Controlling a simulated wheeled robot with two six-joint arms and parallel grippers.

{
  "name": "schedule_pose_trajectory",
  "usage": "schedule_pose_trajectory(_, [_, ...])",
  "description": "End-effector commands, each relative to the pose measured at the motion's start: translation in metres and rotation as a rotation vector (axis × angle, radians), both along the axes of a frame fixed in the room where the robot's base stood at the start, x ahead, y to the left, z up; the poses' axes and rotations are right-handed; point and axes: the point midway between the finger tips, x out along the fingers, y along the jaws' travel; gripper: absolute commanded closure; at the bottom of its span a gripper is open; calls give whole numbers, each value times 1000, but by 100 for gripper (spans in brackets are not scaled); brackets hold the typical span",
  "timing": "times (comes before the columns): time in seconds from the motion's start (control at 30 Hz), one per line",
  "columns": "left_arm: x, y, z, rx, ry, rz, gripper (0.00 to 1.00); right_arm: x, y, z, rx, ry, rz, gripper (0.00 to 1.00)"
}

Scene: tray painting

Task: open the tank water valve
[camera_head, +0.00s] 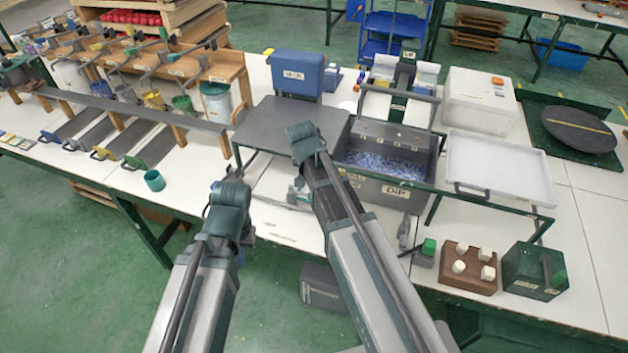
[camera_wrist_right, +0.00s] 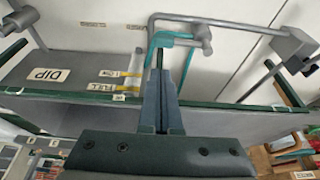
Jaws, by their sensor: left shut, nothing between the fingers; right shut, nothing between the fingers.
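The grey tank (camera_head: 385,190) labelled DIP stands on the bench in the head view, with blue-speckled contents. Its front also shows in the right wrist view (camera_wrist_right: 60,92), with a FULL mark. A grey pipe with a teal lever (camera_wrist_right: 160,42) shows beside the tank in the right wrist view; a teal bit of it (camera_head: 298,195) shows left of my right arm in the head view. My right gripper (camera_wrist_right: 161,78) is shut and empty, its tips at the lever's lower end; contact cannot be told. My left gripper (camera_head: 241,256) is shut and empty by the bench's front edge, away from the tank.
A grey plate (camera_head: 285,125) lies left of the tank and a white tray (camera_head: 500,165) right of it. Near the front right are a grey tap-like piece (camera_head: 404,232), a brown block with white knobs (camera_head: 468,284) and a green box (camera_head: 530,275). A teal cup (camera_head: 154,181) stands at left.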

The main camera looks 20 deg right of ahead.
Motion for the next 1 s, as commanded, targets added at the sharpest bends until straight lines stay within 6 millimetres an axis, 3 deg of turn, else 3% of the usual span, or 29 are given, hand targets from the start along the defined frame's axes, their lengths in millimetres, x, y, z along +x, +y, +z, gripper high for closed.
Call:
schedule_pose_trajectory(0.27, [0, 0, -24, 0, 0, 0, 100, 6, -4, -24, 0, 0, 0, 100])
schedule_pose_trajectory(0.7, [0, 0, -83, 0, 0, 0, 100, 23, -15, -83, 1, 1, 0, 100])
schedule_pose_trajectory(1.0, [0, 0, -94, 0, 0, 0, 100, 27, -18, -94, 0, 1, 1, 100])
